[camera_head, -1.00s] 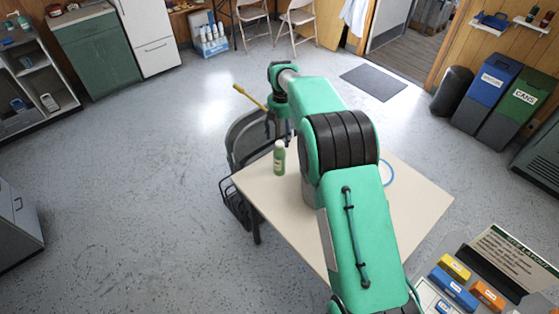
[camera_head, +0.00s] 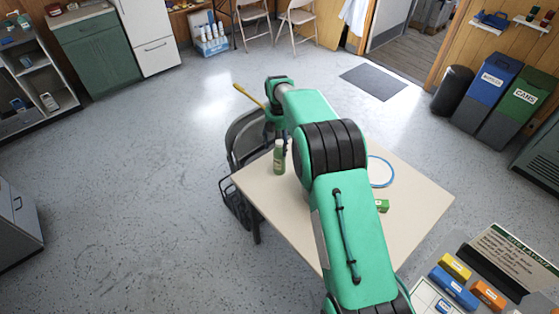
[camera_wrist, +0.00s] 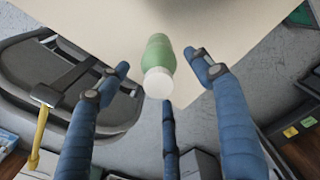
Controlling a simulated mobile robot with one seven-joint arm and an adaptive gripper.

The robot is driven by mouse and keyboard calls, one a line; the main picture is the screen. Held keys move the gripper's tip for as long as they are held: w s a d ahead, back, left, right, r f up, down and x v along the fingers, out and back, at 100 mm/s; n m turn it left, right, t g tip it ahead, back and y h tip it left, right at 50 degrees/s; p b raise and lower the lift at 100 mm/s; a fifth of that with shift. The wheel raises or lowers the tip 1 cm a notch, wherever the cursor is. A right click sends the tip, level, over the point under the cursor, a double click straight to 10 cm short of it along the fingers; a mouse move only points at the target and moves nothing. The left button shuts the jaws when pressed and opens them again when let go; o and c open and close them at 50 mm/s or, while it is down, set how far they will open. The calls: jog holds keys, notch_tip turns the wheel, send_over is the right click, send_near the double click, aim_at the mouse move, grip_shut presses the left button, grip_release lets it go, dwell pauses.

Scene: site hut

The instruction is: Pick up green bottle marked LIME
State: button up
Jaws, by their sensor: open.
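The green bottle (camera_head: 279,158) with a white cap stands upright near the left corner of the beige table (camera_head: 262,189). In the wrist view the bottle (camera_wrist: 158,55) is seen cap-first, between my spread fingers and apart from them. No LIME marking can be read in either view. My gripper (camera_wrist: 160,75) is open, with its blue fingers on either side of the bottle and another finger below it in the picture. In the head view my arm hides most of the gripper beside the bottle.
A dark chair (camera_head: 246,138) stands against the table's far left edge, with a yellow-handled thing (camera_head: 248,95) near it. The floor at left is clear.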

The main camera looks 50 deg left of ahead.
aim_at(279, 150)
jog(key=shift+f, duration=1.7)
jog(key=shift+f, duration=0.15)
jog(key=shift+f+b, duration=0.4)
jog(key=shift+f, duration=2.05)
jog(key=shift+c, duration=0.5)
jog(key=c, duration=1)
